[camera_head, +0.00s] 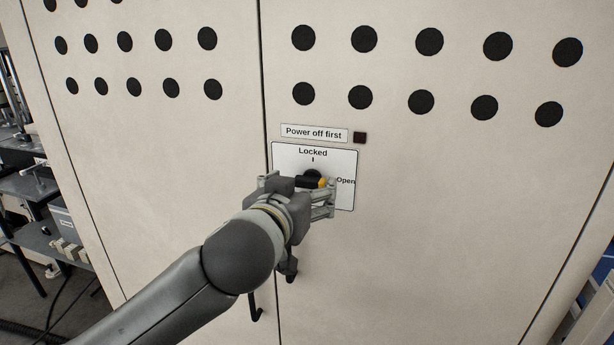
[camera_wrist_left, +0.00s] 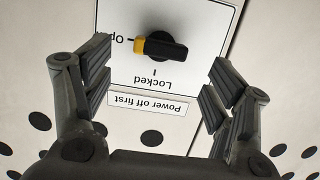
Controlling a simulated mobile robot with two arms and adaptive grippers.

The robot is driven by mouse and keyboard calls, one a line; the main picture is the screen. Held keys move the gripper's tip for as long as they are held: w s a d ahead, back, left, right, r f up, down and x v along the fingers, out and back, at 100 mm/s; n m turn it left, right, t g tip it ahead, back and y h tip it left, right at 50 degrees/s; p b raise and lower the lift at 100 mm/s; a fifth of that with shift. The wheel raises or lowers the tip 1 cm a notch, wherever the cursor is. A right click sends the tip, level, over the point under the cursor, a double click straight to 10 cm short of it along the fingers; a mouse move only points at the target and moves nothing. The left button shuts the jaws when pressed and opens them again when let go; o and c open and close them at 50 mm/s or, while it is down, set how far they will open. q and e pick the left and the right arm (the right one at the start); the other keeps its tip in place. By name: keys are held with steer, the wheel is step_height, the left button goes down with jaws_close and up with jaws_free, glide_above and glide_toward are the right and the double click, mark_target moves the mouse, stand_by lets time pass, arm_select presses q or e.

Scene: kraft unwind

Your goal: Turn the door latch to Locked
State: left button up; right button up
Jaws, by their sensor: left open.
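The door latch (camera_head: 312,180) is a black knob with a yellow tip, on a white plate (camera_head: 345,197) marked "Locked" at the top and "Open" at the right. Its yellow tip points right, toward "Open". The latch (camera_wrist_left: 162,46) also shows in the left wrist view, upside down, with the yellow tip toward the partly hidden "Open". My left gripper (camera_head: 302,184) is in front of the plate. In the left wrist view my left gripper (camera_wrist_left: 158,90) is open, its fingers on either side of the latch and apart from it. My right gripper is not in view.
The beige cabinet doors (camera_head: 440,230) have rows of black holes. A black hooked handle (camera_head: 255,308) hangs below. Shelving (camera_head: 35,185) stands at the left.

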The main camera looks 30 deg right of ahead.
mark_target(306, 183)
arm_select(q)
steer(key=shift+p+x, duration=0.85)
steer(key=shift+x, duration=1.85)
steer(key=shift+c, duration=0.4)
steer(key=c, duration=1)
steer(key=shift+f+n, duration=0.1)
steer(key=shift+n, duration=1.1)
steer(key=shift+w+a+n+g+h, duration=0.15)
steer(key=shift+n+g+h, duration=0.25)
steer(key=shift+n, duration=0.4)
